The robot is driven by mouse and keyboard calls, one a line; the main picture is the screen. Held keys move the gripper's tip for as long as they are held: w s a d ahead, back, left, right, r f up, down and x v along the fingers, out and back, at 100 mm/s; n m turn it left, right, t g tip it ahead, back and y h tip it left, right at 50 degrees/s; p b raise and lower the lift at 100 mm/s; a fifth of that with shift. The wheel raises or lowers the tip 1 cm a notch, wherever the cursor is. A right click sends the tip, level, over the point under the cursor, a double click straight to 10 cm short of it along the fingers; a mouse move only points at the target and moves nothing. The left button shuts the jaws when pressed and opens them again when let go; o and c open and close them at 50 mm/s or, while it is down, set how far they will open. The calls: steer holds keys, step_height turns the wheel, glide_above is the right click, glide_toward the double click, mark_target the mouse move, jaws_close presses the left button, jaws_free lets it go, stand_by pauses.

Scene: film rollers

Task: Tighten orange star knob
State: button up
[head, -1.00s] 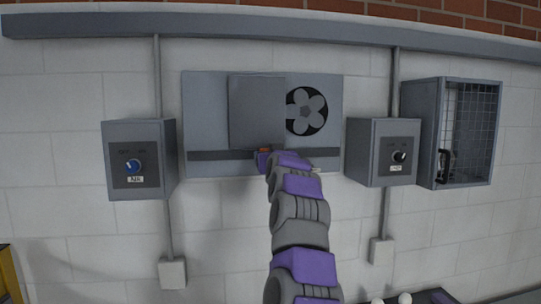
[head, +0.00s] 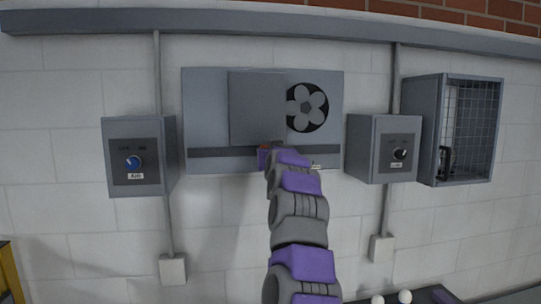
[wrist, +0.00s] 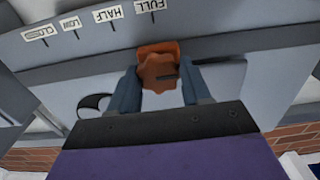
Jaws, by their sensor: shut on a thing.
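The orange star knob (wrist: 160,74) shows in the wrist view between the two blue-grey fingers of my gripper (wrist: 160,88), which is shut on it. The knob sits at the edge of the grey rail, close to the FULL mark. In the head view only a small orange patch of the knob (head: 265,147) shows beside my gripper (head: 264,158), below the square grey plate (head: 257,107). My arm hides part of the rail there. I cannot tell how tight the knob is.
A fan opening (head: 307,107) is right of the plate. Boxes with a blue dial (head: 134,163) and a black dial (head: 399,154) flank the panel. A mesh-fronted cabinet (head: 468,130) hangs at right.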

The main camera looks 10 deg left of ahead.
steer(key=shift+d+f+m+b, duration=0.1)
steer(key=shift+f+m+b, duration=0.1)
steer(key=shift+m, duration=4.1)
steer(key=shift+f+m+b, duration=0.1)
steer(key=shift+m+b, duration=0.05)
steer(key=shift+m, duration=4.15)
steer(key=shift+w+f, duration=0.1)
steer(key=o, duration=1.1)
steer(key=shift+d, duration=0.15)
steer(key=shift+c, duration=0.2)
steer(key=shift+s+r, duration=0.2)
